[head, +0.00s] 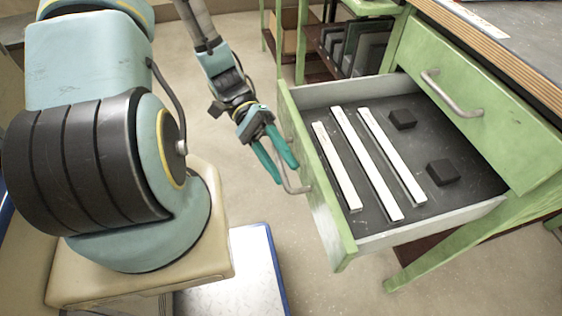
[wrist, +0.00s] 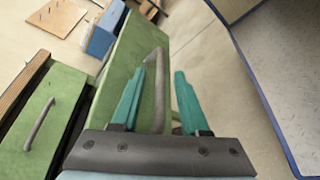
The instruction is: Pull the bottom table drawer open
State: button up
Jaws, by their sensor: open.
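The bottom table drawer stands pulled well out, with its green front (head: 318,205) facing my arm and its dark inside in full view. Its grey bar handle (head: 291,188) is on that front, and the handle also shows in the wrist view (wrist: 160,95). My gripper (head: 285,173) is at the handle with its teal fingers apart. In the wrist view the handle bar appears between the two open fingers (wrist: 160,74). I cannot tell whether either finger touches it.
Three white profile bars (head: 365,155) and two black blocks (head: 441,172) lie in the drawer. The upper drawer (head: 475,75) is shut, under the wood-edged table top (head: 500,60). A green shelf rack (head: 300,45) stands behind. Bare floor (head: 290,250) lies before the drawer.

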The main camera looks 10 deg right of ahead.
jog(key=v, duration=1)
jog(key=shift+w, duration=0.25)
jog(key=shift+a+r, duration=0.1)
jog(key=shift+a, duration=0.05)
jog(key=w+a+r+n+t+y, duration=0.55)
jog(key=w+a+r+t, duration=0.3)
jog(key=a+t, duration=0.55)
notch_tip(320, 180, up, 19)
jog(key=d+n+t+p, duration=0.1)
jog(key=d+t+p, duration=0.1)
jog(key=p, duration=1.7)
jog(key=shift+r+h, duration=0.2)
jog(key=shift+h, duration=0.15)
